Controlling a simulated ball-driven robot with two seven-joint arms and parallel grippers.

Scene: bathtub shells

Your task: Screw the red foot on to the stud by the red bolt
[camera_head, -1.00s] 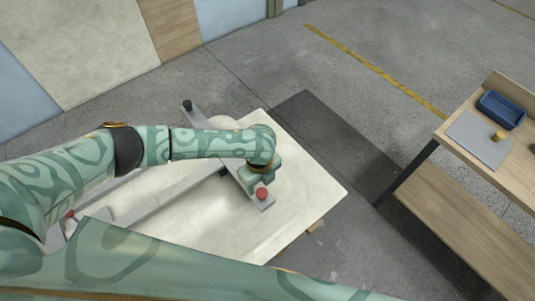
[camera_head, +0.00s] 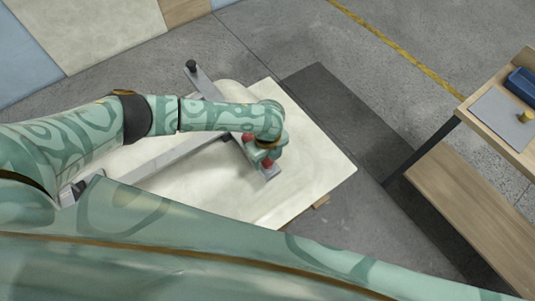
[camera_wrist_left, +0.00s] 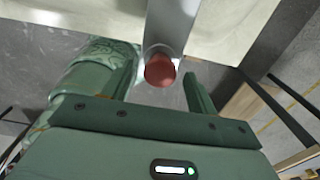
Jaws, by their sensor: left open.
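The red foot (camera_head: 268,163) is at the near end of a grey metal crossbar (camera_head: 272,174). In the left wrist view the red foot (camera_wrist_left: 160,70) is a round red piece at the bar's end. My left gripper (camera_head: 263,157) is over this end, and its open fingers (camera_wrist_left: 162,82) stand on either side of the foot, with gaps showing. A second red piece, likely the red bolt (camera_head: 248,137), shows farther up the bar, partly behind my gripper. The stud is hidden, and I cannot tell how the foot sits on it. My right gripper is not in view.
The bars lie on an upturned pale tub shell (camera_head: 315,170). A black foot (camera_head: 191,66) stands at the crossbar's far end. At right is a wooden bench with a grey mat (camera_head: 500,118), a yellow piece (camera_head: 526,117) and a blue bin (camera_head: 522,84).

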